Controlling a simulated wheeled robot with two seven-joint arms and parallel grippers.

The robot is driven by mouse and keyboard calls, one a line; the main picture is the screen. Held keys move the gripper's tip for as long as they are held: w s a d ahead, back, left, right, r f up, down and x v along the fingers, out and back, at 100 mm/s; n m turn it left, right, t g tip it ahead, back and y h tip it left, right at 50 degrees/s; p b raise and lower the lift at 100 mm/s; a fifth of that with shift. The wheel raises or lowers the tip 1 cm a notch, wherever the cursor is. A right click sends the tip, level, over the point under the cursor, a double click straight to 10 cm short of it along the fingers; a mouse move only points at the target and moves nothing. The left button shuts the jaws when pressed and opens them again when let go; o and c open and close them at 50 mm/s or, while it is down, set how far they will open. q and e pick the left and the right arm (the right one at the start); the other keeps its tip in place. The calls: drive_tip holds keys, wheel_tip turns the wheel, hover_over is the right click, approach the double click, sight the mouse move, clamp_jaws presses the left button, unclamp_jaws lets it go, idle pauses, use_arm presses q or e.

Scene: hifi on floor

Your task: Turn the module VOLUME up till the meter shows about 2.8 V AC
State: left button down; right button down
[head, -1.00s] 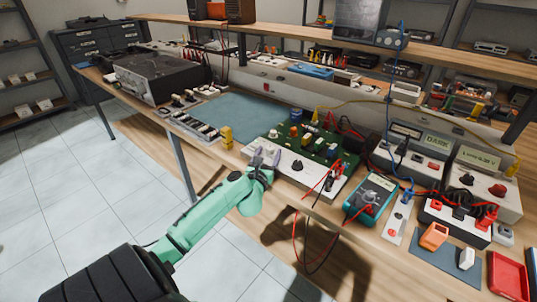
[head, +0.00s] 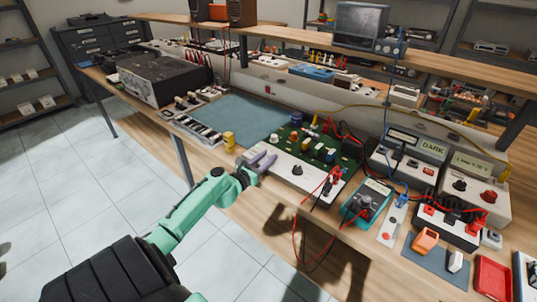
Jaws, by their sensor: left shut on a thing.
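The module is a green circuit board (head: 343,160) with a white front panel (head: 318,180) on the bench. A black knob (head: 297,169) shows mid-panel. My left gripper (head: 263,160) is at the panel's left end, its grey-purple fingers slanted and shut on a small knob there, which I take as VOLUME. The fingers hide the knob and any label. The teal meter (head: 361,207) lies right of the module with its display lit; the digits are too small to read. My right gripper is out of view.
Red and black leads (head: 296,235) hang over the bench's front edge between module and meter. Bench instruments (head: 475,180) stand at the right, one display reading DARK. A small yellow block (head: 229,140) stands left of my gripper. The blue-grey mat (head: 240,115) behind is mostly clear.

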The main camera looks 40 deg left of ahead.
use_arm(q)
drive_tip(key=shift+a+r+m+h, duration=0.1)
drive_tip(key=shift+m+h, duration=0.4)
drive_tip(key=shift+h, duration=0.3)
drive_tip(key=c, duration=0.5)
unclamp_jaws()
drive_tip(key=s, duration=1.4)
drive_tip(key=shift+s+a, duration=0.25)
